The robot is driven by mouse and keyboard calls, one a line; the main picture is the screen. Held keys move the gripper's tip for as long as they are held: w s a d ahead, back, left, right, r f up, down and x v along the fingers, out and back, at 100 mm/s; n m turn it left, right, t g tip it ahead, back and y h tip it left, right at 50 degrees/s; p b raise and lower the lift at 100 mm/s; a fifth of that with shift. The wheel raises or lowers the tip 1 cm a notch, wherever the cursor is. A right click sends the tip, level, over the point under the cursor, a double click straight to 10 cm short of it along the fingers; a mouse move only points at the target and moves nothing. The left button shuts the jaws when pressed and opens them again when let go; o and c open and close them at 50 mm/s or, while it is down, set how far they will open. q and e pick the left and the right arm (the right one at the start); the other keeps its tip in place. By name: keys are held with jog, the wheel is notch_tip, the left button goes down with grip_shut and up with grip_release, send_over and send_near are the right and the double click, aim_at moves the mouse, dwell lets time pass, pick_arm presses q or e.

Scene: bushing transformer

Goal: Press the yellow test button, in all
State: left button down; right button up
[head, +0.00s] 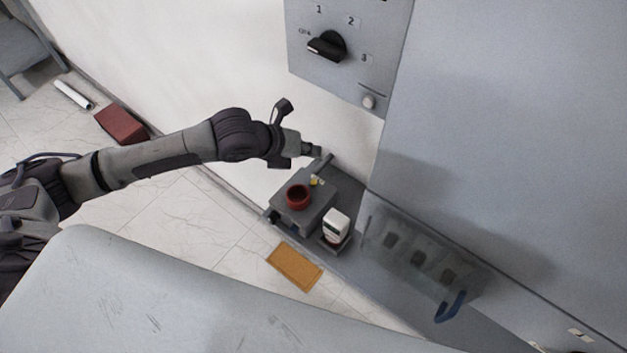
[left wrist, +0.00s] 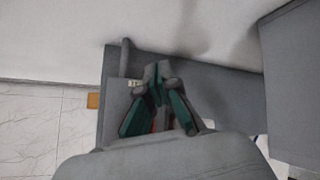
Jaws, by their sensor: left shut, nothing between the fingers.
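A grey box (head: 318,205) stands on the low grey ledge by the wall, with a dark red round part (head: 298,196) on its top. A small yellow spot (head: 315,182) on the box's back part looks like the yellow test button; it is too small to make out well. My left gripper (head: 318,151) comes in from the left and is above the back of the box, apart from it. In the left wrist view its fingers (left wrist: 157,72) are shut and empty over the box; they hide most of its top. My right gripper is in neither view.
A white device (head: 336,225) stands just right of the box. A clear cover (head: 425,248) with dark knobs and a blue handle (head: 450,306) is further right. A panel with a black rotary knob (head: 327,46) hangs above. An orange mat (head: 294,267) and dark red block (head: 121,124) lie on the floor.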

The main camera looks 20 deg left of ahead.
pick_arm(q)
jog(key=b, duration=0.7)
send_over(311, 183)
notch_tip(311, 183, down, 7)
jog(key=shift+f, duration=0.85)
dwell(0.3)
jog(key=shift+f, duration=0.4)
jog(key=shift+f, duration=0.45)
dwell(0.5)
jog(key=shift+r, duration=0.15)
jog(key=shift+r+p, duration=0.7)
jog(key=shift+p, duration=0.05)
